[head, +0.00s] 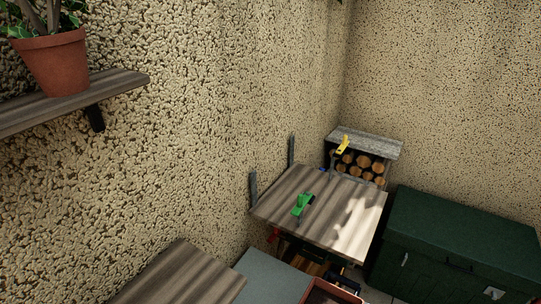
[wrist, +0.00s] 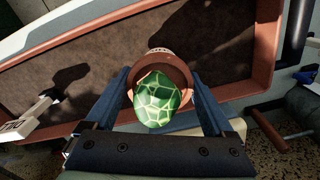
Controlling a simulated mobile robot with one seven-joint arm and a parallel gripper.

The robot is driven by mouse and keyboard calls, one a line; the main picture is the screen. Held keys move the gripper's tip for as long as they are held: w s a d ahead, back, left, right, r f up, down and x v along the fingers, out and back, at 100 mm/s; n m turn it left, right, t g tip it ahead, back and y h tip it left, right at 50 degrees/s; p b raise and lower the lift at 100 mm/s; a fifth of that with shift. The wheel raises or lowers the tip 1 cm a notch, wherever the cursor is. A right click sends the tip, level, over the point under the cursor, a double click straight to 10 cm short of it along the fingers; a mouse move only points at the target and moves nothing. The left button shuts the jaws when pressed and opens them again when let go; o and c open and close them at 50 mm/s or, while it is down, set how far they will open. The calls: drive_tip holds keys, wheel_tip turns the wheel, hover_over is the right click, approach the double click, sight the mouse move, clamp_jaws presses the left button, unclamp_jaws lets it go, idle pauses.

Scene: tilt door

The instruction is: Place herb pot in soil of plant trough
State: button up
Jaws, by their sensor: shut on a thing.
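The herb pot (wrist: 178,70) is a small terracotta pot with a green, pale-veined plant, seen from above in the wrist view. My gripper (wrist: 160,76) is shut on it, with one blue finger on each side. The plant trough (wrist: 262,45) has a terracotta rim and dark brown soil (wrist: 100,62). The pot overlaps the soil near the trough's near rim; I cannot tell whether it touches the soil. In the head view, a corner of a terracotta-rimmed box, seemingly the trough (head: 335,287), shows at the bottom edge.
A white object (wrist: 30,122) lies across the trough's left end. A brown-handled tool (wrist: 278,134) is at the right. In the head view, a wooden tabletop (head: 340,215) holds a green tool (head: 302,205); a dark green chest (head: 455,245) stands right.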

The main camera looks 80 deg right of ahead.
drive_tip(key=shift+f, duration=0.3)
drive_tip(key=o, duration=1.2)
drive_tip(key=shift+r, duration=0.1)
wheel_tip(320, 180, up, 13)
drive_tip(key=shift+f+b, duration=0.1)
drive_tip(key=shift+b, duration=0.85)
